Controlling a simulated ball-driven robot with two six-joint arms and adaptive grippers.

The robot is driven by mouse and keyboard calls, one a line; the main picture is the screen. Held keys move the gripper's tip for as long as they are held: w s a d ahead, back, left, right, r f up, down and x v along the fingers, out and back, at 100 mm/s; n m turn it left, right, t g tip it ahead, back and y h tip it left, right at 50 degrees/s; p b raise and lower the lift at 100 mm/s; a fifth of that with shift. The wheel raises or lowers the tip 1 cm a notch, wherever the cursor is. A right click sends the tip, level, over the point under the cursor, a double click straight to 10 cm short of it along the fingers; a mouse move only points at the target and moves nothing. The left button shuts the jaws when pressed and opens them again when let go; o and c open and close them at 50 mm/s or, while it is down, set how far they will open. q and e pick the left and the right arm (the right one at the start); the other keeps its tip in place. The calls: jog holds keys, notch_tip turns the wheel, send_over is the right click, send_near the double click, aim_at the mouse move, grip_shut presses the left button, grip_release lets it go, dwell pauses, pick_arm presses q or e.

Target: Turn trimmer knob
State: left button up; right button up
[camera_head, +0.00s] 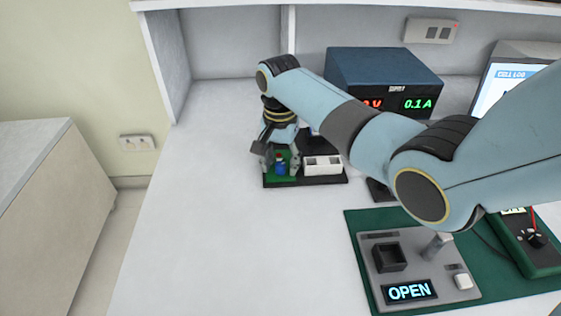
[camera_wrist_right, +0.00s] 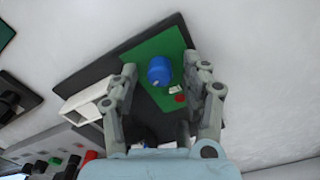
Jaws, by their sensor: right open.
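The blue trimmer knob (camera_head: 281,168) stands on a green board on a dark base plate (camera_head: 325,180) at the centre-left of the bench. In the right wrist view the knob (camera_wrist_right: 160,70) lies between and just beyond the fingertips, with green board around it. My right gripper (camera_head: 277,160) points down over the board, its fingers on either side of the knob. It also shows in the right wrist view (camera_wrist_right: 168,82), open, with a gap on both sides of the knob. Contact is not visible. My left gripper is not in view.
A white open box (camera_head: 322,165) sits beside the board on the same plate. A blue power supply (camera_head: 385,75) stands behind. A grey fixture (camera_head: 400,252) with an "OPEN" display and a meter (camera_head: 530,245) are on a green mat. The bench's left part is clear.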

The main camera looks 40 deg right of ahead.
grip_shut()
jog(key=shift+r+p, duration=0.15)
jog(key=shift+p, duration=0.25)
jog(key=shift+r+n+p, duration=0.1)
jog(key=shift+n+p, duration=0.8)
jog(key=shift+p, duration=0.15)
jog(key=shift+f+n, duration=0.2)
jog(key=shift+n, duration=0.1)
grip_release()
